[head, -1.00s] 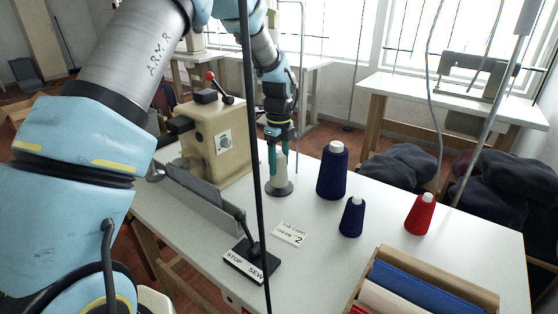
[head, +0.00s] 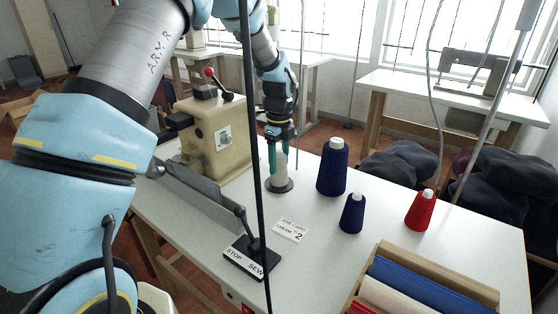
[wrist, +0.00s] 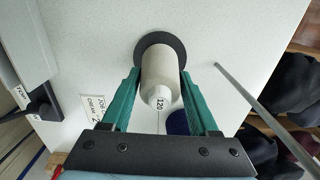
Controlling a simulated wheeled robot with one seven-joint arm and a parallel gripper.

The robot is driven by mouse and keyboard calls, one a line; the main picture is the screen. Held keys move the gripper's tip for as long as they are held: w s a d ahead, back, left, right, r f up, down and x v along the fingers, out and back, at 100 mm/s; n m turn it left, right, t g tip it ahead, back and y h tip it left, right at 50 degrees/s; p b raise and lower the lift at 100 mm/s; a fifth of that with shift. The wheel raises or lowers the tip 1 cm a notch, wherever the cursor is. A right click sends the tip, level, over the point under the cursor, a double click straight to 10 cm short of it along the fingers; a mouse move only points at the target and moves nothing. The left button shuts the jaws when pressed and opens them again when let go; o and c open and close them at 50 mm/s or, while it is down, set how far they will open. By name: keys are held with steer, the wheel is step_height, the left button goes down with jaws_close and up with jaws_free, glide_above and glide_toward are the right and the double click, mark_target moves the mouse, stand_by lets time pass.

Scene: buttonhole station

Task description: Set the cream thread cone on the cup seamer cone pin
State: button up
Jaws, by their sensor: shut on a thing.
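The cream thread cone (head: 280,166) stands upright on a dark round base (head: 279,186) on the white table, beside the beige machine (head: 214,138). In the wrist view the cone (wrist: 160,72) has its tip, marked 120, towards me, and the dark base (wrist: 141,48) shows around its wide end. My gripper (head: 279,170) points down with its green fingers on both sides of the cone, and is shut on it. The wrist view shows the gripper fingers (wrist: 160,85) flanking the cone. The pin is hidden, and I cannot tell whether it is inside the cone.
A large navy cone (head: 332,170), a small navy cone (head: 352,213) and a red cone (head: 420,210) stand to the right. A job card (head: 290,230) and a stop/sew lever (head: 247,262) are in front. A wooden box (head: 440,278) holds fabric rolls. A thin pole stands close by.

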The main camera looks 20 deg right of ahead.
steer(key=o, duration=1.5)
step_height(320, 180, up, 11)
steer(key=shift+f+b, duration=0.1)
steer(key=shift+b, duration=0.6)
steer(key=shift+a, duration=0.1)
